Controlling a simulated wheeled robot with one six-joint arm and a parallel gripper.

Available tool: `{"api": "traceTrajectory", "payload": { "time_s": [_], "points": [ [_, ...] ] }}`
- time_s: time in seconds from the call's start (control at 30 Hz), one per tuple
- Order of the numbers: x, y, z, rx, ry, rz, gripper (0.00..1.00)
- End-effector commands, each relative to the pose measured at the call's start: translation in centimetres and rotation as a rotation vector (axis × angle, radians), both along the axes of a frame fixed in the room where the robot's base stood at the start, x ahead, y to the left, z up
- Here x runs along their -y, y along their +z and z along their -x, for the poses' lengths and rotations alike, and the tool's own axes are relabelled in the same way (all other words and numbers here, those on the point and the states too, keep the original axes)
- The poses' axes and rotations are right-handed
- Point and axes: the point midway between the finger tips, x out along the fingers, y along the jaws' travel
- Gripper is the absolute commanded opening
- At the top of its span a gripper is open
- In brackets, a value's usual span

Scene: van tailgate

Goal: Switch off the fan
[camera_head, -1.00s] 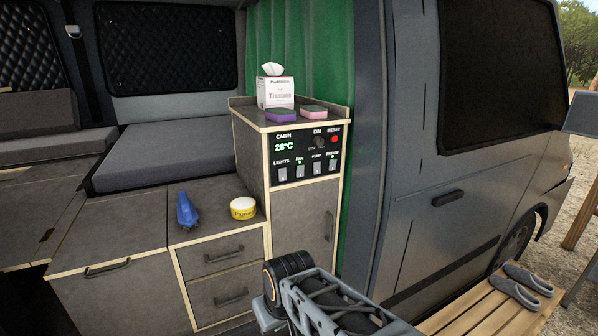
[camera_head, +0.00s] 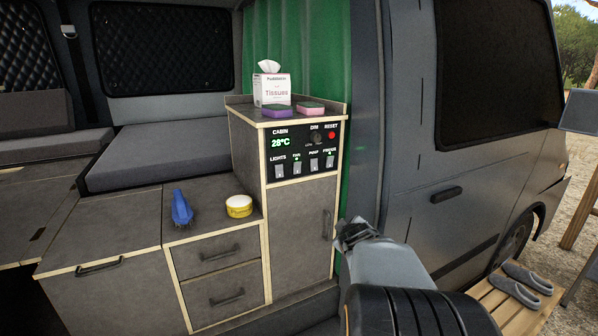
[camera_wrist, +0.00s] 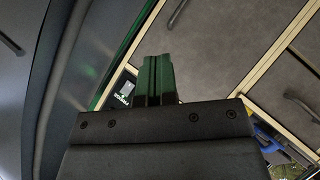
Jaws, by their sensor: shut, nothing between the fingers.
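The control panel (camera_head: 303,150) is black, on the upper front of the tall cabinet, with a row of switches labelled LIGHTS, FAN, PUMP and FRIDGE. The fan switch (camera_head: 297,168) is the second from the left, with a small green light lit above it. Its exact tilt is too small to tell. My gripper (camera_head: 353,232) is below and right of the panel, in front of the cabinet's right edge, apart from the switches. In the wrist view my gripper (camera_wrist: 156,72) is shut and empty; a panel corner with one switch (camera_wrist: 127,88) shows beside the fingers.
A tissue box (camera_head: 271,89), a purple sponge (camera_head: 277,111) and a pink sponge (camera_head: 311,107) stand on the cabinet. A blue brush (camera_head: 181,207) and a yellow tub (camera_head: 239,206) are on the lower counter. The van's side (camera_head: 400,130) borders the right.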

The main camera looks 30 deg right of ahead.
Motion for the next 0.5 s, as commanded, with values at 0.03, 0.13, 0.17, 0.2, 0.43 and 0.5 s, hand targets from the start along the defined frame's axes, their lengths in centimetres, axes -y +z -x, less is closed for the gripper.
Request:
{"api": "traceTrajectory", "payload": {
  "time_s": [0.03,0.13,0.17,0.2,0.43,0.5],
  "points": [
    [1.0,1.0,-0.7,0.027,0.062,0.092,0.00],
    [1.5,3.4,-2.2,0.079,0.207,0.281,0.00],
    [1.3,4.1,-2.6,0.096,0.249,0.334,0.00],
    [1.0,5.0,-3.2,0.117,0.307,0.401,0.00],
    [-2.7,9.3,-5.2,0.236,0.564,0.704,0.00],
    [-3.5,10.0,-5.4,0.263,0.609,0.761,0.00]
  ]
}}
